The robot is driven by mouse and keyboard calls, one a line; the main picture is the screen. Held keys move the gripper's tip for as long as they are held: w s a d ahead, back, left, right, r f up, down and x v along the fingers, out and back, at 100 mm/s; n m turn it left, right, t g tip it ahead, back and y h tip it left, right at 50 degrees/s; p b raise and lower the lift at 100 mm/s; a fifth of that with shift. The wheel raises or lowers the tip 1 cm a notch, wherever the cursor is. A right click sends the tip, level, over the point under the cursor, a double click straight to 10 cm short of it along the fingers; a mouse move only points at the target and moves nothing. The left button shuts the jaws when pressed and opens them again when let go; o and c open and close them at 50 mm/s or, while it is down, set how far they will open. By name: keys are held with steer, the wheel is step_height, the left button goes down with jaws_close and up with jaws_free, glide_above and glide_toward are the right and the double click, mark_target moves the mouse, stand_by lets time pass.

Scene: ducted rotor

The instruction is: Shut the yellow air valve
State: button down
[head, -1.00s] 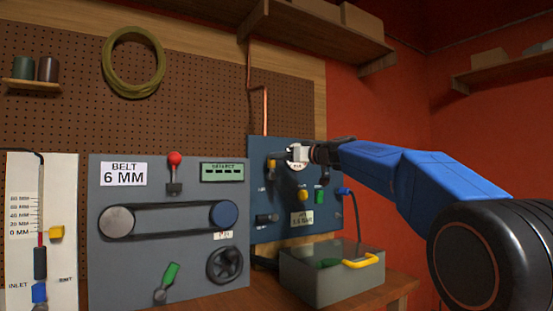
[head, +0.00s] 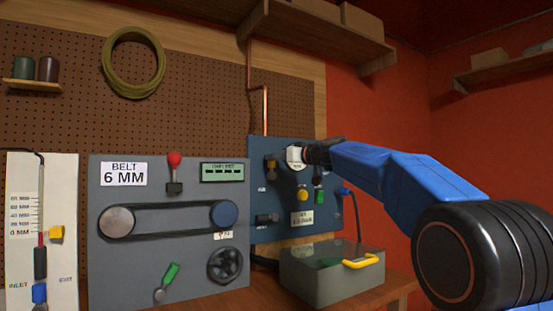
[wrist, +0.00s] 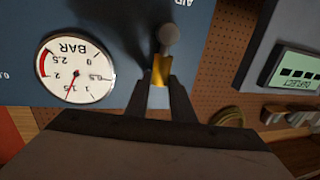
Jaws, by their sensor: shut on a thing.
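The yellow air valve handle (wrist: 161,68) shows in the wrist view between my gripper's two dark fingers, joined to a grey round hub (wrist: 168,38). My gripper (wrist: 162,84) is shut on this handle. The wrist picture is upside down, so the handle stands above its hub. In the head view, the valve (head: 271,166) is at the upper left of the blue panel, small and dark. My arm reaches it from the right, and the finger contact is too small to make out there.
A round BAR gauge (wrist: 76,68) sits beside the valve, its needle near 1.5. A yellow knob (head: 302,194) and a green part (head: 319,197) are lower on the panel. A grey box (head: 318,273) with a yellow handle stands below. The grey belt panel (head: 190,275) is to the left.

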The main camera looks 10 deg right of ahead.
steer(key=shift+a, duration=0.15)
steer(key=a+n, duration=0.1)
steer(key=n, duration=0.1)
steer(key=s+a+n, duration=0.1)
steer(key=n, duration=0.1)
steer(key=shift+a+f+n+g+h, duration=0.15)
steer(key=shift+a+n+g+h, duration=0.15)
steer(key=shift+h, duration=0.1)
steer(key=n, duration=0.1)
steer(key=a+f+n, duration=0.1)
steer(key=a+n, duration=0.1)
steer(key=n, duration=0.1)
steer(key=shift+s+a+f+h, duration=0.1)
steer(key=shift+s+f+h, duration=0.2)
steer(key=shift+h, duration=0.1)
steer(key=shift+s+a+f+n+h, duration=0.1)
steer(key=shift+a+f+n+h, duration=0.3)
steer(key=shift+f+n, duration=0.6)
steer(key=shift+s+a+f+n+h, duration=0.2)
steer(key=shift+f+n+h, duration=0.25)
steer(key=shift+n, duration=0.95)
steer(key=shift+s+a+f+n+h, duration=0.1)
steer(key=shift+a+f+n+h, duration=0.3)
steer(key=shift+f+n, duration=0.6)
steer(key=shift+n, duration=0.3)
steer(key=c, duration=1.5)
jaws_free()
steer(key=shift+c, duration=0.2)
steer(key=shift+r, duration=0.1)
